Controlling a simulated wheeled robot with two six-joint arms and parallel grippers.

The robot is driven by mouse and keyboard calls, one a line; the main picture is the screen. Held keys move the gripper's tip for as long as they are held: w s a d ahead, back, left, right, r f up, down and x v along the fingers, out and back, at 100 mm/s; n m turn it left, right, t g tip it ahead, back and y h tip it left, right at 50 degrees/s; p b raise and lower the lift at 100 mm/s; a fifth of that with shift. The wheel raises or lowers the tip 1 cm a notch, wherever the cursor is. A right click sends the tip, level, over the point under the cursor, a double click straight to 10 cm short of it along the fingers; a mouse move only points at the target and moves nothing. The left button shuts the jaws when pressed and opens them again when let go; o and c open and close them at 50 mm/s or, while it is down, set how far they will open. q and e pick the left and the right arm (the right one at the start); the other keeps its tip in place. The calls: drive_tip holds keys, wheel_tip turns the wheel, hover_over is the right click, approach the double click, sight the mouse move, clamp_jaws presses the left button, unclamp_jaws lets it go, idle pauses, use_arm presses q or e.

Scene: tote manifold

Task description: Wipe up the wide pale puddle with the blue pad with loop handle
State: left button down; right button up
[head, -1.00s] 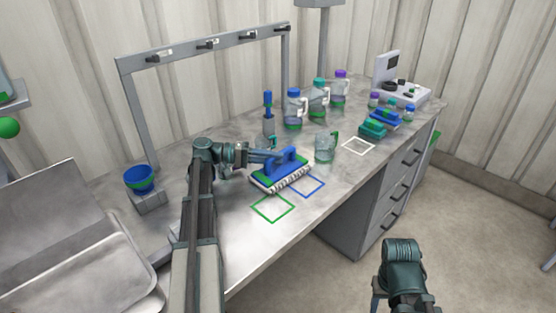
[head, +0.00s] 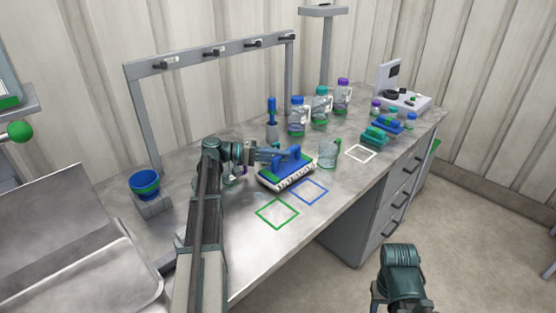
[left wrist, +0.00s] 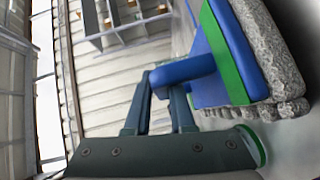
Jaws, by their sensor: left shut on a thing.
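The blue pad (head: 286,170) has a blue loop handle, a green layer and a pale ribbed underside. It is at the middle of the grey bench in the head view, behind the blue outlined square. My left gripper (head: 272,154) is shut on its handle. The left wrist view shows the fingers (left wrist: 162,88) at the handle and the pad's grey fluffy underside (left wrist: 270,60). I cannot tell whether the pad touches the bench. I cannot make out the pale puddle on the mottled bench top. My right arm shows at lower right, with its jaws out of sight.
A clear mug (head: 329,153) stands close right of the pad. Several capped jugs (head: 298,117) and a blue-handled tool (head: 271,118) stand behind it. A blue bowl (head: 145,183) is at left. The green outlined square (head: 277,213) in front is bare.

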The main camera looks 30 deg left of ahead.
use_arm(q)
drive_tip(key=shift+w+d, duration=0.1)
drive_tip(key=shift+d, duration=0.2)
drive_tip(key=shift+r+p, duration=0.4)
wheel_tip(320, 180, up, 5)
drive_tip(key=p, duration=0.5)
drive_tip(key=shift+d+r, duration=0.1)
drive_tip(key=shift+d, duration=0.05)
wheel_tip(320, 180, up, 3)
drive_tip(key=p, duration=0.3)
idle(0.3)
